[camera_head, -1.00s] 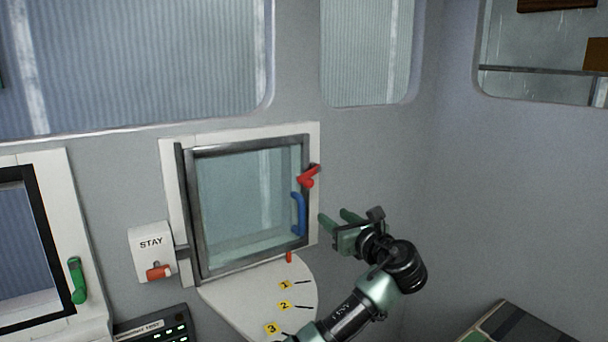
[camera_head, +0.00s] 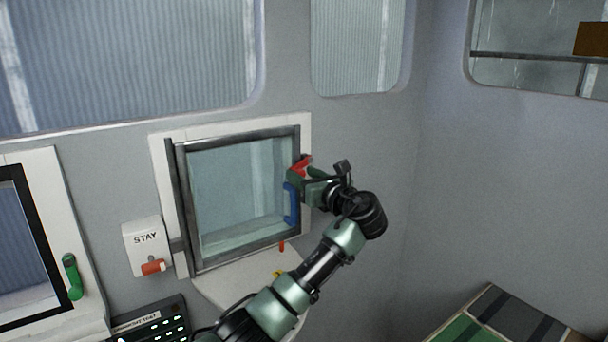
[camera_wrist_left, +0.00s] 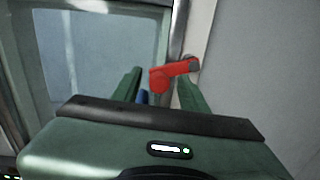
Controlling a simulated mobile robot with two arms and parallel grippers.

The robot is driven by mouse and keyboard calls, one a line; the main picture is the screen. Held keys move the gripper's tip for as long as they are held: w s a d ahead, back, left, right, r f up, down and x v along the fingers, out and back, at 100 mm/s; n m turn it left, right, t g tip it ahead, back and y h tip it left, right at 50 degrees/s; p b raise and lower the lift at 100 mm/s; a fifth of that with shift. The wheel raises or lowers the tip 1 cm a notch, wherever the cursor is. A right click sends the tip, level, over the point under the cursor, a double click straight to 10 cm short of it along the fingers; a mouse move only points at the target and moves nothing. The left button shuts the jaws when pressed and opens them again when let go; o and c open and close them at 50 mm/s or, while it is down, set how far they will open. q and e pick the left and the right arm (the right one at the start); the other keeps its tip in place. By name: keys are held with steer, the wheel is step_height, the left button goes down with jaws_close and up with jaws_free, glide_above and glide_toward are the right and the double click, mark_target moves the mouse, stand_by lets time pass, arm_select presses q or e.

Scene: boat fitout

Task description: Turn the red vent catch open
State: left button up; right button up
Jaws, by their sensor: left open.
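The red vent catch (camera_head: 304,163) is on the right side of the vent window's dark frame (camera_head: 238,258). In the left wrist view the red catch (camera_wrist_left: 173,73) lies between the two green fingers, with its right end on a grey pivot at the frame edge. My left gripper (camera_head: 296,176) is open at the catch and covers part of it in the head view; the left wrist view also shows its fingers (camera_wrist_left: 158,92). I cannot tell whether they touch the catch. A blue handle (camera_head: 291,204) is just below. My right gripper is not in view.
A STAY box (camera_head: 146,236) with a red-orange lever is left of the vent. A white shelf (camera_head: 226,289) juts out below, partly behind my arm. Another window with a green handle (camera_head: 72,277) is at far left. The wall right of the vent is clear.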

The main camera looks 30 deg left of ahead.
arm_select(q)
jaws_close()
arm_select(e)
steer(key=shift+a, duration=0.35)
arm_select(q)
steer(key=shift+f, duration=0.1)
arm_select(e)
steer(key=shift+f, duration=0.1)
arm_select(q)
steer(key=w+d+f+n+y+b, duration=0.1)
steer(key=w+f+n+b, duration=0.2)
steer(key=n+b, duration=0.7)
steer(key=shift+w+d+f+n+g, duration=0.35)
steer(key=shift+w+n, duration=0.35)
steer(key=shift+n, duration=1.5)
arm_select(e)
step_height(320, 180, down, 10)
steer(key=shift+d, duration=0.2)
